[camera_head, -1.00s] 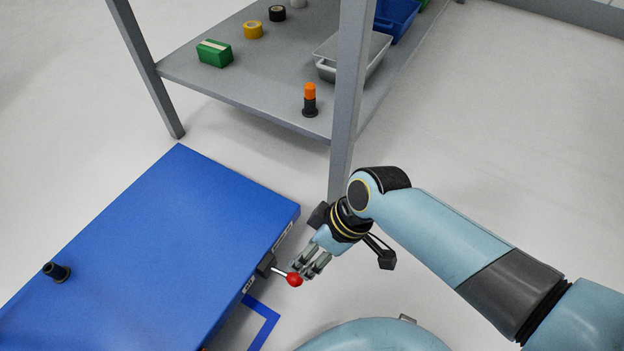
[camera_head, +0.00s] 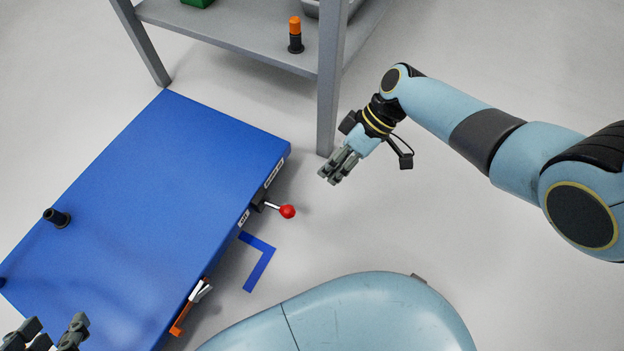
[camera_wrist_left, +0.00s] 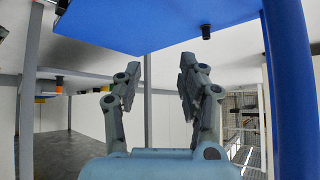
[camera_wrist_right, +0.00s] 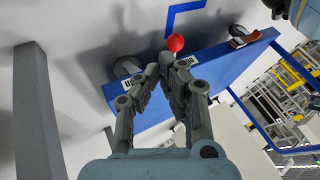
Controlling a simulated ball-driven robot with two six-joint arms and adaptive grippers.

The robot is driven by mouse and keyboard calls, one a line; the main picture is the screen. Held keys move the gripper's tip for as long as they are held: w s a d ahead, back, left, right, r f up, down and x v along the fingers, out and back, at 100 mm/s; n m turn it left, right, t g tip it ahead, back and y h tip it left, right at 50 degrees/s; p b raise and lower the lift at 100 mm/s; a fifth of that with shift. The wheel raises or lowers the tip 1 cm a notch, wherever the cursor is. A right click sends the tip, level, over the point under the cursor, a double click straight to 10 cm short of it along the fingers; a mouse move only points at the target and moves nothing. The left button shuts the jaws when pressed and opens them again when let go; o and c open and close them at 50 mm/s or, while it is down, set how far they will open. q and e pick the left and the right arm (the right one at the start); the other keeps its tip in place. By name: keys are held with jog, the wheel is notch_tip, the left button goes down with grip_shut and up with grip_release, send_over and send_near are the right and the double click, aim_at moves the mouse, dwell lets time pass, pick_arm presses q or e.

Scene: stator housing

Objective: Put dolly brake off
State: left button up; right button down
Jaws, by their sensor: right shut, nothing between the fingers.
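The blue dolly (camera_head: 150,190) fills the left of the head view. A lever with a red knob (camera_head: 287,211) sticks out from its right side; the knob also shows in the right wrist view (camera_wrist_right: 175,42). My right gripper (camera_head: 333,176) is shut and empty, up and to the right of the knob and apart from it. My left gripper (camera_head: 54,326) is at the bottom left corner, over the dolly's near part in the picture. Its fingers stand apart and empty in the left wrist view (camera_wrist_left: 158,68).
An orange and white part (camera_head: 190,308) sits at the dolly's near right edge. A black peg (camera_head: 57,218) stands on its top. A grey shelf (camera_head: 240,45) stands behind, its leg near my right gripper. Blue tape (camera_head: 262,262) marks the floor.

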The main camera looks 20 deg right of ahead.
aim_at(279, 208)
jog(key=w+d+r, duration=0.1)
jog(key=w+r, duration=0.1)
jog(key=w, duration=0.2)
pick_arm(q)
jog(key=w+d+r+m+t+h+b, duration=0.1)
jog(key=w+r+m+t+h+b, duration=0.1)
jog(key=r+t, duration=0.6)
jog(key=w+d+r+m+t+h+b, duration=0.2)
jog(key=w+r+t+b, duration=0.3)
jog(key=r, duration=1.2)
jog(key=shift+w+d+t+h, duration=0.3)
jog(key=shift+w+t+h, duration=0.55)
jog(key=shift+t, duration=0.75)
pick_arm(e)
jog(key=s+a+r+x, duration=0.1)
jog(key=x, duration=1.1)
jog(key=shift+s+a+t, duration=0.3)
jog(key=shift+s+a, duration=0.1)
jog(key=shift+f, duration=0.15)
